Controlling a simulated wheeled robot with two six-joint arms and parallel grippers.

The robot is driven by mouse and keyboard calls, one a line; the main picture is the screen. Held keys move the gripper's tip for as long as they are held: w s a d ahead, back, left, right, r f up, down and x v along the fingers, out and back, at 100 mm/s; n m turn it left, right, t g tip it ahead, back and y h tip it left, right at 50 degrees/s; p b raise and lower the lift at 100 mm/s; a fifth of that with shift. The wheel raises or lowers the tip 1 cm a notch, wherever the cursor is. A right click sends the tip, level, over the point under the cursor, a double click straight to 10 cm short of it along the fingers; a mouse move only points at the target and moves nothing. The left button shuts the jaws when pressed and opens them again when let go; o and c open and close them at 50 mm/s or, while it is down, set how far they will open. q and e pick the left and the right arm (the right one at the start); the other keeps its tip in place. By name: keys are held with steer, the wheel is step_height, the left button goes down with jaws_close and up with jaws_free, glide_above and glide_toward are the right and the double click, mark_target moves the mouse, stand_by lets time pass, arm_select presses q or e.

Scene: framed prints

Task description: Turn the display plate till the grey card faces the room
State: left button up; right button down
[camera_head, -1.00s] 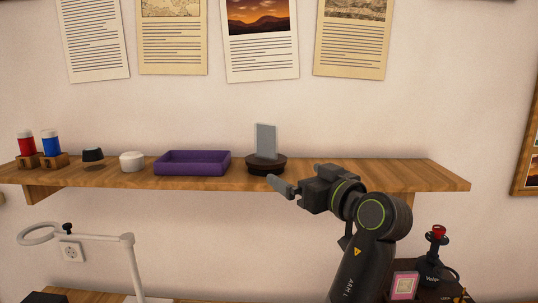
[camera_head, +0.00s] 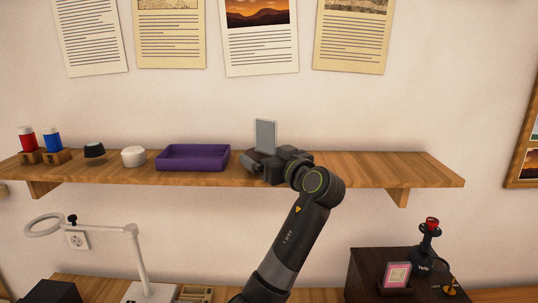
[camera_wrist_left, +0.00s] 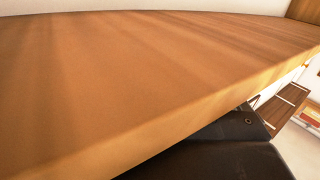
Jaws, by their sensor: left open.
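The grey card (camera_head: 265,134) stands upright on the wall shelf in the head view, its broad face turned mostly toward me. The round dark display plate under it is almost wholly hidden behind my left gripper (camera_head: 255,161). This gripper is open, low at the shelf, right at the plate. I cannot tell whether its fingers touch the plate. The left wrist view shows neither card nor plate. My right gripper is in no view.
On the shelf (camera_head: 390,171), a purple tray (camera_head: 193,158) lies left of the plate, then a white round piece (camera_head: 133,156), a black one (camera_head: 95,150), and blue (camera_head: 53,140) and red (camera_head: 27,139) bottles. The shelf's right part is clear. A lamp (camera_head: 135,255) stands below.

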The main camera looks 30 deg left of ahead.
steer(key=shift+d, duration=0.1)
arm_select(q)
steer(key=c, duration=0.6)
steer(key=shift+c, duration=0.2)
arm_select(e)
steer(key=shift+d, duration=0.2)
